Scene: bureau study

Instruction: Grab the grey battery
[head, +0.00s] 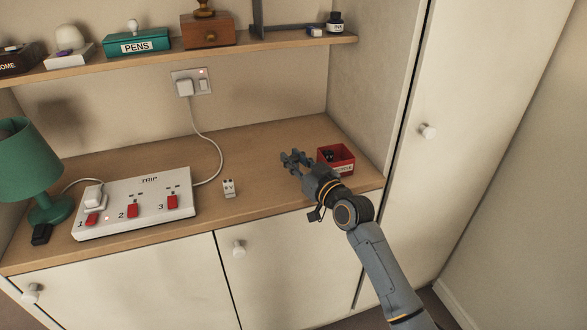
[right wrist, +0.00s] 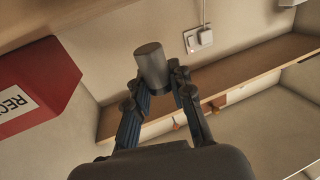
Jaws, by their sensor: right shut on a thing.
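The grey battery (right wrist: 150,65) is a plain grey cylinder held between the fingertips of my right gripper (right wrist: 163,78) in the right wrist view. In the head view my right gripper (head: 293,160) is over the right part of the wooden desktop, just left of the red box. The battery cannot be made out clearly from the dark fingers there. My left gripper is not in view.
A red box (head: 348,171) with a white label and something dark inside stands by the right gripper. A white power strip (head: 150,215) with red switches, a small white item (head: 229,188) and a green lamp (head: 27,160) stand left. A shelf (head: 230,48) runs above.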

